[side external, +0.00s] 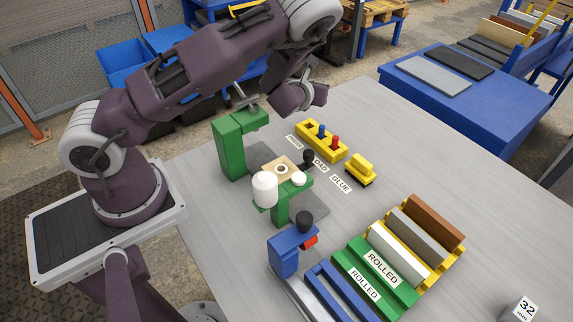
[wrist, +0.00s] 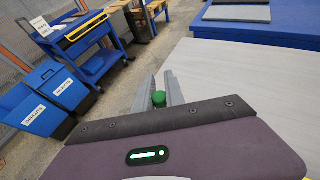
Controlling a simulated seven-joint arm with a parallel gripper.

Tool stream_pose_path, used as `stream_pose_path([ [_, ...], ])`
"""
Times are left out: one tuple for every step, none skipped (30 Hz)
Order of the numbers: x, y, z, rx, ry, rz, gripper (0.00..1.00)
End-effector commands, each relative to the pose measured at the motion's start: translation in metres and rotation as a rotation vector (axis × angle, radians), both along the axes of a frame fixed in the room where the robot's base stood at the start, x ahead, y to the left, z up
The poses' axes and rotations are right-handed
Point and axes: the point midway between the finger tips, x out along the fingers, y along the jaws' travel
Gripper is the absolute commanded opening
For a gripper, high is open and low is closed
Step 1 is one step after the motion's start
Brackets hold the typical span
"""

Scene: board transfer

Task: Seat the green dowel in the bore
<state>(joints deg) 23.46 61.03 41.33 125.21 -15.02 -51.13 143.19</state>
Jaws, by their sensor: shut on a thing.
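My gripper (wrist: 160,88) is shut on the green dowel (wrist: 159,99), whose rounded end shows between the two grey fingers in the wrist view. In the side view my gripper (side external: 243,101) is tilted, above and behind the green fixture; the dowel cannot be made out there. A tan block (side external: 272,168) with a round pale-rimmed bore (side external: 281,169) lies at the fixture, below and to the right of my gripper. The dowel is well apart from the bore.
A yellow rack (side external: 333,148) holds blue and red pegs beside an empty hole.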

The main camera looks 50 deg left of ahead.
Motion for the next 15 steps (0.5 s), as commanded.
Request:
stream_pose_path([
  [0.000, 0.000, 0.000, 0.000, 0.000, 0.000, 0.00],
  [0.000, 0.000, 0.000, 0.000, 0.000, 0.000, 0.00],
  [0.000, 0.000, 0.000, 0.000, 0.000, 0.000, 0.00],
  [0.000, 0.000, 0.000, 0.000, 0.000, 0.000, 0.00],
  [0.000, 0.000, 0.000, 0.000, 0.000, 0.000, 0.00],
  [0.000, 0.000, 0.000, 0.000, 0.000, 0.000, 0.00],
  [0.000, 0.000, 0.000, 0.000, 0.000, 0.000, 0.00],
  [0.000, 0.000, 0.000, 0.000, 0.000, 0.000, 0.00],
  [0.000, 0.000, 0.000, 0.000, 0.000, 0.000, 0.00],
  [0.000, 0.000, 0.000, 0.000, 0.000, 0.000, 0.00],
  [0.000, 0.000, 0.000, 0.000, 0.000, 0.000, 0.00],
  [0.000, 0.000, 0.000, 0.000, 0.000, -0.001, 0.00],
  [0.001, -0.001, 0.002, 0.000, -0.001, -0.005, 0.00],
  [0.001, -0.003, 0.005, -0.002, -0.002, -0.012, 0.00],
  [0.003, -0.008, 0.011, -0.004, -0.004, -0.031, 0.00],
])
